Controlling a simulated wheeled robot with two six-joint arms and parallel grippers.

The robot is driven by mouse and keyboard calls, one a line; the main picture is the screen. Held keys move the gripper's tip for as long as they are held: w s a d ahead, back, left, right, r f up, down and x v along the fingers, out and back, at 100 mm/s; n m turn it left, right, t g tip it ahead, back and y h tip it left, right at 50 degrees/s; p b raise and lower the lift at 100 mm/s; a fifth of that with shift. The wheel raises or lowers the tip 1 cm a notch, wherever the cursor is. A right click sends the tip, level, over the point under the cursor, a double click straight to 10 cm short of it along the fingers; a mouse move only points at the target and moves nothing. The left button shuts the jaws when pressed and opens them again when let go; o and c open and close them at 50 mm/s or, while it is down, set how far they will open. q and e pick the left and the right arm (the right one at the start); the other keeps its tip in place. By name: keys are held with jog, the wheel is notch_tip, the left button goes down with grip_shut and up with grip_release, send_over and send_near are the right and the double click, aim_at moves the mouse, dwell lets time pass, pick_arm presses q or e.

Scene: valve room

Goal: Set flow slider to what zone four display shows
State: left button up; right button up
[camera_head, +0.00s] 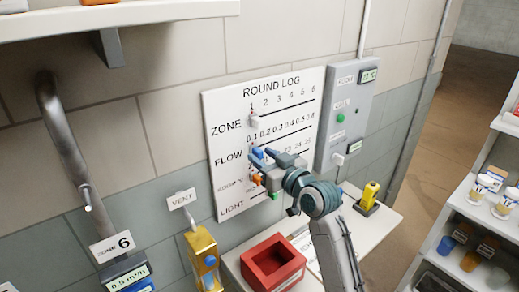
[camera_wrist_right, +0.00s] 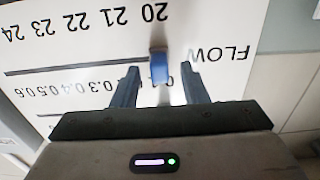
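The white ROUND LOG board (camera_head: 292,103) on the wall has ZONE, FLOW, ROOM and LIGHT rows. The blue flow slider knob (camera_wrist_right: 159,68) is near the low end of its row. It also shows in the head view, partly behind my gripper. My right gripper (camera_head: 265,154) is at this knob. In the right wrist view its two fingers are apart, one on each side of the knob, with gaps visible. The zone 6 display (camera_head: 128,278) at the lower left reads 0.5 m³/h. No display labelled zone four shows. My left gripper is out of view.
A white zone knob (camera_head: 254,120) sits above the flow row, and an orange knob (camera_head: 257,179) below. A grey room panel (camera_head: 347,115) is right of the board. A red bin (camera_head: 273,264) and a yellow device (camera_head: 369,196) stand on the ledge below.

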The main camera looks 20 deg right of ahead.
aim_at(277, 138)
jog(key=shift+x, duration=1)
grip_shut()
jog(key=w+d, duration=0.1)
jog(key=d, duration=0.1)
jog(key=d+b, duration=0.1)
jog(key=d, duration=0.2)
jog(key=w+d+b, duration=0.1)
jog(key=d, duration=0.1)
jog(key=shift+w+d+f, duration=0.15)
jog(key=shift+w+d, duration=0.2)
jog(key=shift+d, duration=0.05)
jog(key=shift+w+d, duration=0.15)
jog(key=shift+d, duration=0.3)
grip_release()
